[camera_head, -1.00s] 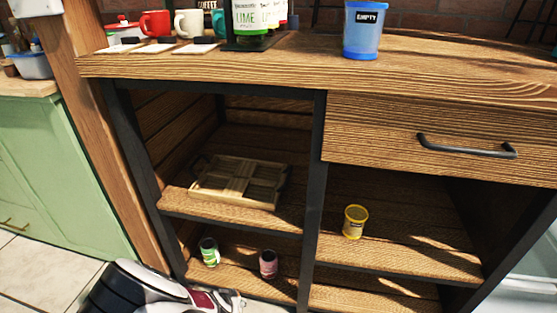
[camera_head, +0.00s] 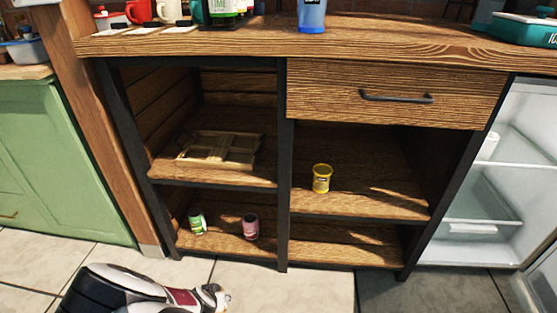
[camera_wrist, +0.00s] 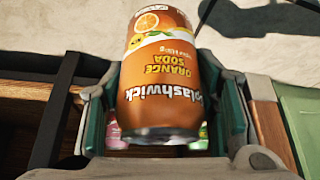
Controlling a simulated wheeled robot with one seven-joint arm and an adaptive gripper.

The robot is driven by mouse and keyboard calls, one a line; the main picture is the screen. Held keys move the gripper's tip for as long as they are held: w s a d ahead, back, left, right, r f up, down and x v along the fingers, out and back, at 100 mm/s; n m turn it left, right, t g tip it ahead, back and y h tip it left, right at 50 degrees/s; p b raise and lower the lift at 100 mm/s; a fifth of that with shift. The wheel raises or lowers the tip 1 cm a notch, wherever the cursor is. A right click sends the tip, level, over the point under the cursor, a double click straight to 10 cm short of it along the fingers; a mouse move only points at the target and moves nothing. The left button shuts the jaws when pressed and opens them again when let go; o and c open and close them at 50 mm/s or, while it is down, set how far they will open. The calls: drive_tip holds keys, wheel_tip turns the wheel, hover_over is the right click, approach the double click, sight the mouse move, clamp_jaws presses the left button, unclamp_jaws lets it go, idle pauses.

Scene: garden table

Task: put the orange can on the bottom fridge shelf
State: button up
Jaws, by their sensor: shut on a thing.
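The orange can (camera_wrist: 160,80) fills the middle of the wrist view, labelled orange soda, its lettering upside down. My gripper (camera_wrist: 163,110) has one finger on each side of the can and is shut on it. In the head view my arm reaches in from the lower left, and my gripper (camera_head: 218,297) is low over the floor before the cabinet; the can cannot be made out there. The open white fridge (camera_head: 480,195) stands at the right, beside the cabinet. Its shelves and a clear drawer (camera_head: 473,231) show; its lowest part is partly cut off or unclear.
A wooden cabinet (camera_head: 283,170) stands ahead. A green can (camera_head: 197,222) and a pink can (camera_head: 251,226) are on its lower left shelf. A yellow tub (camera_head: 321,179) and a wooden tray (camera_head: 222,150) sit higher. The fridge door (camera_head: 541,280) stands open at lower right. Floor between is clear.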

drive_tip(key=shift+s+d+r, duration=0.1)
drive_tip(key=shift+s, duration=0.2)
drive_tip(key=w+d+r, duration=0.5)
drive_tip(key=d+r, duration=0.3)
drive_tip(key=r, duration=0.1)
drive_tip(key=w+d+r, duration=0.6)
drive_tip(key=d+r, duration=0.2)
drive_tip(key=r, duration=0.1)
drive_tip(key=s+d+r+m+p, duration=0.1)
drive_tip(key=s+d+r, duration=0.2)
drive_tip(key=d+r, duration=0.65)
drive_tip(key=s+d+r, duration=0.2)
drive_tip(key=d+r, duration=0.5)
drive_tip(key=d, duration=0.6)
drive_tip(key=s+r+p, duration=0.3)
drive_tip(key=r+p, duration=0.8)
drive_tip(key=p, duration=0.1)
drive_tip(key=s+r+p, duration=0.3)
drive_tip(key=r+p, duration=0.9)
drive_tip(key=p, duration=0.1)
drive_tip(key=s+r+p, duration=0.3)
drive_tip(key=r+p, duration=0.9)
drive_tip(key=p, duration=0.1)
drive_tip(key=shift+s+h, duration=0.3)
drive_tip(key=shift+s, duration=0.1)
drive_tip(key=shift+d, duration=0.1)
